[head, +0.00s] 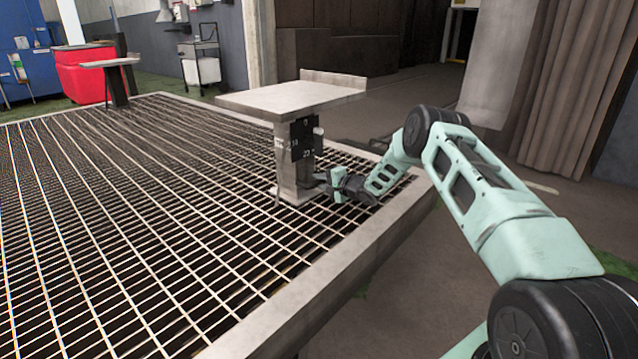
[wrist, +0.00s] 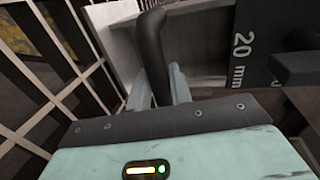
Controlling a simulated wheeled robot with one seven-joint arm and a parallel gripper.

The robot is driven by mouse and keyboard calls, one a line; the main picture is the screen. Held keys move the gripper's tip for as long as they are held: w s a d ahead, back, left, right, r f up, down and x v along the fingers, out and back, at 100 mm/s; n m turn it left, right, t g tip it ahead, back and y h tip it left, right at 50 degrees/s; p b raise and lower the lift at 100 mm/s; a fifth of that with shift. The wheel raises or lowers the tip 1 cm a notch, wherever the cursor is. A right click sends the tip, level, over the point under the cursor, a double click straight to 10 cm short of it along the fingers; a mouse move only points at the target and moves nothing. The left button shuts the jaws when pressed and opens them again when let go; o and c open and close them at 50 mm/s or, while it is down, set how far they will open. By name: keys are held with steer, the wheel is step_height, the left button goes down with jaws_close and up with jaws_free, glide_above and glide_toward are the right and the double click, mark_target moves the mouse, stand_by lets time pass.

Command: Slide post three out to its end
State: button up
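A grey post (head: 292,168) with a wide flat plate (head: 290,97) on top stands upright on the grating near its right edge. I cannot read a number on it that marks it as post three. A dark curved handle (wrist: 152,42) shows in the wrist view beside the post's pale metal. My gripper (wrist: 160,88) has one finger on each side of the handle's lower part and looks shut on it. In the head view my gripper (head: 326,181) is low at the right side of the post, and the handle is hard to make out there.
A black panel (wrist: 262,40) marked "20 mm" is close on the right in the wrist view. The grating (head: 150,220) has a raised grey rim (head: 340,270). A second post with a small plate (head: 108,63) stands at the far left, near a red bin (head: 82,80).

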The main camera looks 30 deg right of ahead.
steer(key=o, duration=0.3)
steer(key=shift+s+d, duration=0.1)
steer(key=shift+d, duration=0.35)
steer(key=shift+a, duration=0.15)
steer(key=shift+s, duration=0.15)
steer(key=p+v, duration=0.6)
steer(key=v, duration=1.1)
steer(key=shift+p, duration=0.3)
